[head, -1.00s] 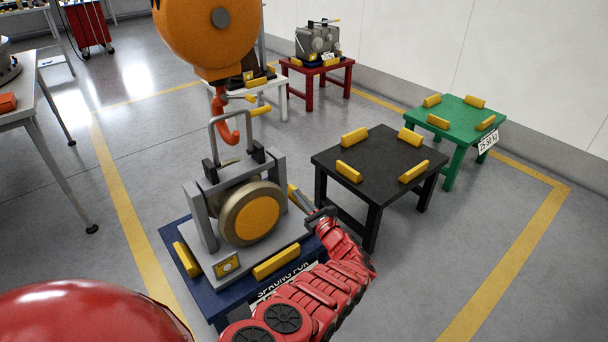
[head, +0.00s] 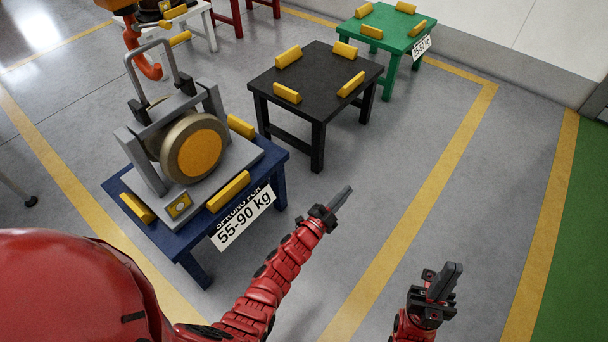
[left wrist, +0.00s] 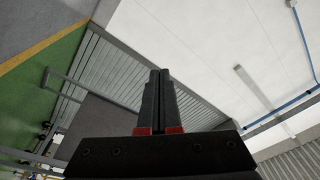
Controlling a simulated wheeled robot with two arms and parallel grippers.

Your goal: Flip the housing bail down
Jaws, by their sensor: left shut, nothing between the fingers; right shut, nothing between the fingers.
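The housing (head: 165,180) is a grey cradle with a round drum with an orange face, on the blue table (head: 192,233). Its bail (head: 134,82), a grey U-shaped handle, stands up above the cradle. The orange crane hook (head: 152,70) hangs at the bail; I cannot tell whether it touches it. My left gripper (head: 342,197) is shut and empty, right of the blue table and apart from the housing. Its shut fingers (left wrist: 158,105) also show in the left wrist view, with no task object there. My right gripper (head: 445,280) is shut and empty, further right over the floor.
A black table (head: 315,75) with yellow blocks stands behind and right of the housing. A green table (head: 388,30) is further back. A weight label (head: 243,218) hangs on the blue table's front. The floor to the right is clear.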

